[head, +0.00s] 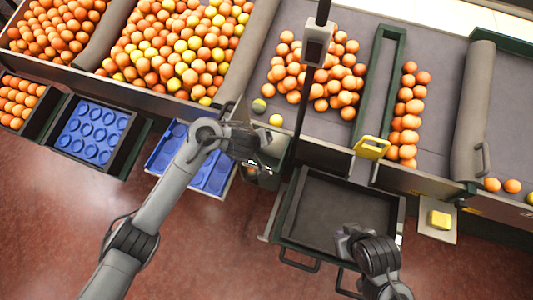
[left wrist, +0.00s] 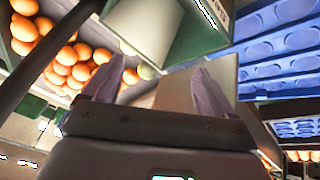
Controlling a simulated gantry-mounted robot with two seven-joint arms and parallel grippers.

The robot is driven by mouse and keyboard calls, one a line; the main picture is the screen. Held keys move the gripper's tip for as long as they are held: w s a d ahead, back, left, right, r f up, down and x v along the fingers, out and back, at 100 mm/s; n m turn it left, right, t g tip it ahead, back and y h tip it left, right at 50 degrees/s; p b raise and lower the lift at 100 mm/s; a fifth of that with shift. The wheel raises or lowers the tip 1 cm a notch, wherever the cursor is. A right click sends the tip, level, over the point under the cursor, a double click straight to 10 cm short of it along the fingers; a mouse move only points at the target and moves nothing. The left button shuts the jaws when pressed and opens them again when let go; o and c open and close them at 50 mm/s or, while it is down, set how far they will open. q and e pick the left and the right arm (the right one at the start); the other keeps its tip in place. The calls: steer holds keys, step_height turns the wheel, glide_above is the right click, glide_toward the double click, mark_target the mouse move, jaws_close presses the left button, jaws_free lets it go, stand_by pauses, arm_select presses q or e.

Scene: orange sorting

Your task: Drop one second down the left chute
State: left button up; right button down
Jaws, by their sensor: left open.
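Oranges lie in a loose pile (head: 318,75) on the grey sorting table. A greenish fruit (head: 259,106) and a yellow fruit (head: 276,120) lie apart at the pile's near-left edge. My left gripper (head: 262,160) is over the table's front edge, beside a green-edged metal box (head: 264,178) that looks like the left chute. In the left wrist view the left gripper (left wrist: 168,88) has its fingers apart, with nothing between them. A greenish fruit (left wrist: 146,71) shows beyond them, and the box (left wrist: 165,35) stands above. My right gripper (head: 350,240) is over the dark tray; its fingers cannot be made out.
A dark empty tray (head: 340,205) sits below the table front. Blue dimpled trays (head: 92,132) are at left, another (head: 215,178) behind my left arm. A dark upright post (head: 310,90) and a green frame (head: 378,85) rise from the table. A yellow button (head: 440,219) is at right.

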arm_select(q)
steer(key=shift+p+v, duration=1.65)
steer(key=shift+v, duration=0.9)
